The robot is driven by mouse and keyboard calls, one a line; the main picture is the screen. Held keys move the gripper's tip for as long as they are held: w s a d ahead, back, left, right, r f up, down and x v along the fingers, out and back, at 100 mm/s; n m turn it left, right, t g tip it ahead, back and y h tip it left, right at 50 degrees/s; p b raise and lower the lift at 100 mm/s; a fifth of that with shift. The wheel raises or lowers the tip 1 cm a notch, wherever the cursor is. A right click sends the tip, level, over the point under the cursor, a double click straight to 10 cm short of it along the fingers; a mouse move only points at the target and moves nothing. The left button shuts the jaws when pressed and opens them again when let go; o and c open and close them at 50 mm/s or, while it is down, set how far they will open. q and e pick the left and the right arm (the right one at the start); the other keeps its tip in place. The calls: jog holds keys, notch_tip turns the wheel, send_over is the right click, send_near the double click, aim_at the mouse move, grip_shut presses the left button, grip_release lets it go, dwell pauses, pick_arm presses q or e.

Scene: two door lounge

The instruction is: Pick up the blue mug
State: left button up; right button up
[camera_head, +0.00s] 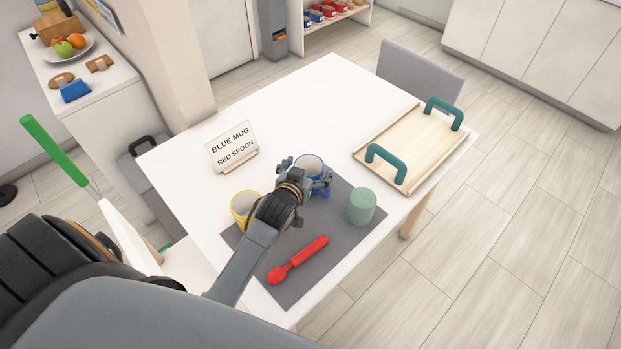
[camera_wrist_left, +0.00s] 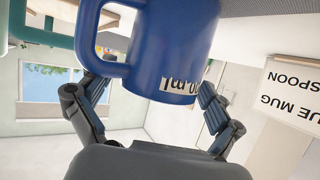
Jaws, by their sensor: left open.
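The blue mug (camera_head: 311,163) stands upright at the back of the grey mat (camera_head: 335,210) on the white table, partly hidden by my gripper. My left gripper (camera_head: 305,180) is open at its near side. In the left wrist view the mug (camera_wrist_left: 175,45) fills the upper middle, upside down in the picture, with its handle at left and a lettered label near its rim. The fingers of my left gripper (camera_wrist_left: 148,105) show on either side of it, with gaps visible. My right gripper is in neither view.
A yellow mug (camera_head: 241,208), a red spoon (camera_head: 298,260) and a green canister (camera_head: 361,207) are on the mat close by. A sign (camera_head: 232,147) stands behind. A wooden tray (camera_head: 412,148) with teal handles lies at right. The table's far part is clear.

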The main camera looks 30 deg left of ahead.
pick_arm(q)
jog(key=c, duration=1.5)
jog(key=shift+r, duration=0.1)
